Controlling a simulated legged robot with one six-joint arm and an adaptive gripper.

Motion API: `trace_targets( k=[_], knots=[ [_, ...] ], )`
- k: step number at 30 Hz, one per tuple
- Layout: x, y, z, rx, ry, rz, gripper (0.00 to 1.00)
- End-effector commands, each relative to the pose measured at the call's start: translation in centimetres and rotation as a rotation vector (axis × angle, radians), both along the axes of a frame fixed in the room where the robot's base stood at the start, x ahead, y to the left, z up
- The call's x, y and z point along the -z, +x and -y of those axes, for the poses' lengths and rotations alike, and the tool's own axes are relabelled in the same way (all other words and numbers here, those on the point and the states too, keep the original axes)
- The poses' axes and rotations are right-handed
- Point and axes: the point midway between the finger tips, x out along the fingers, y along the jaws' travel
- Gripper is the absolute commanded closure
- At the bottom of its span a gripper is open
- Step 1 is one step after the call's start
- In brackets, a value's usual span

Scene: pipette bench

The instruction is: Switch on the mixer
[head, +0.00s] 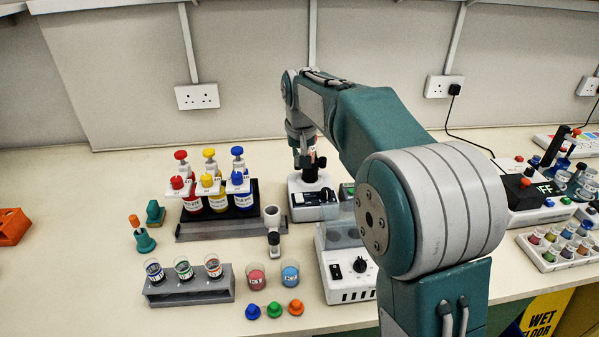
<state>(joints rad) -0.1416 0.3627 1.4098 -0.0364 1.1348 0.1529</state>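A small white device with a black cup-like top (297,206), which looks like the mixer, stands on the bench near the middle. Its dark front panel with controls (327,196) is partly visible; I cannot read the switch position. My gripper (309,160) points down right above or over this device, overlapping its black top in the head view. Whether they touch is unclear. The fingers are small and dark here, so their opening does not show. My arm hides part of the area right of the device.
A second white device with a knob and switch (349,286) stands in front. Left are a bottle rack (192,232), a vial rack (190,291), cups and coloured caps. Right are a black-topped device with a display (524,196) and a cup tray (552,262).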

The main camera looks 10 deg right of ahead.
Motion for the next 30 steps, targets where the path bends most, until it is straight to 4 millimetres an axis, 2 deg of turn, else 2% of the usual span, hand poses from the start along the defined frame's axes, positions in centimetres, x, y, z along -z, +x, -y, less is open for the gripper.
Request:
trace_targets(
  k=[13, 18, 23, 30],
  knots=[
    [8.3, 1.9, 0.0, 0.001, -0.001, -0.004, 1.0],
    [10.8, 1.6, 0.0, 0.001, 0.0, -0.003, 1.0],
    [11.9, 1.4, 0.0, 0.001, 0.0, -0.001, 1.0],
    [12.1, 1.4, 0.0, 0.0, 0.0, 0.001, 1.0]
  ],
)
